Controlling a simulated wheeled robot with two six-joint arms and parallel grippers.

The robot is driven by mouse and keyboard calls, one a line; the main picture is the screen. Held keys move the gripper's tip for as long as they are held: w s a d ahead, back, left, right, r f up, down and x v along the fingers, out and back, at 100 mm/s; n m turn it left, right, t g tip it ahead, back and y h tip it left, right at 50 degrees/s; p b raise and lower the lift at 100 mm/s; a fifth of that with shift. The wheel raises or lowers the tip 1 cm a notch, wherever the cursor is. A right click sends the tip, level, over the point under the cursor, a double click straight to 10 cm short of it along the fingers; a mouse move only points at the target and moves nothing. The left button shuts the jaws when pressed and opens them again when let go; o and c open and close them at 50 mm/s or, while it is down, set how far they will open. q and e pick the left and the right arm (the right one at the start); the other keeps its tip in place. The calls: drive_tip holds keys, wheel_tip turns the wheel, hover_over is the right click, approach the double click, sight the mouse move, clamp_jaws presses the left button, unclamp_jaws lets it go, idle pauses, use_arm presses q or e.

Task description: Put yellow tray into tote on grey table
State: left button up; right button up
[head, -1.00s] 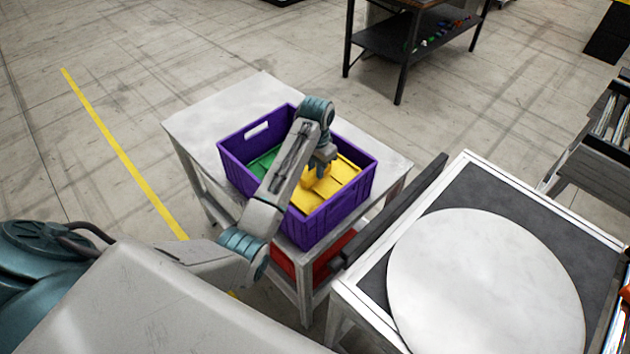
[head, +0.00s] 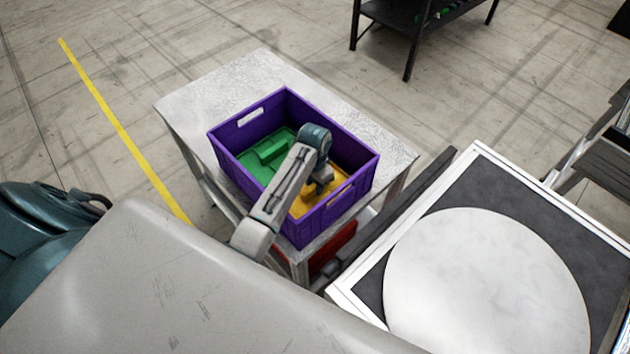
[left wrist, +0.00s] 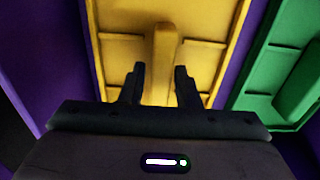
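The yellow tray (head: 308,203) is inside the purple tote (head: 230,168), in its near right part. The tote stands on the grey table (head: 262,70). My left gripper (head: 318,190) reaches down into the tote over the tray. My right gripper is not in view.
A green tray (head: 258,170) lies in the tote beside the yellow one; it also shows in the left wrist view (left wrist: 270,75). A white-framed stand with a round pale disc (head: 485,285) is at right. A red box (head: 333,248) sits under the table.

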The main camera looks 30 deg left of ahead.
sight(314, 187)
use_arm(q)
drive_tip(key=shift+o, duration=0.9)
drive_tip(key=shift+s+r, duration=0.15)
drive_tip(key=shift+s, duration=0.05)
drive_tip(key=shift+s+r, duration=0.1)
drive_tip(key=shift+w, duration=0.25)
wheel_tip(314, 187, up, 6)
drive_tip(key=b, duration=0.3)
drive_tip(key=shift+s+r, duration=0.1)
drive_tip(key=shift+r, duration=0.1)
wheel_tip(314, 187, up, 5)
drive_tip(key=p, duration=0.3)
drive_tip(key=shift+r, duration=0.2)
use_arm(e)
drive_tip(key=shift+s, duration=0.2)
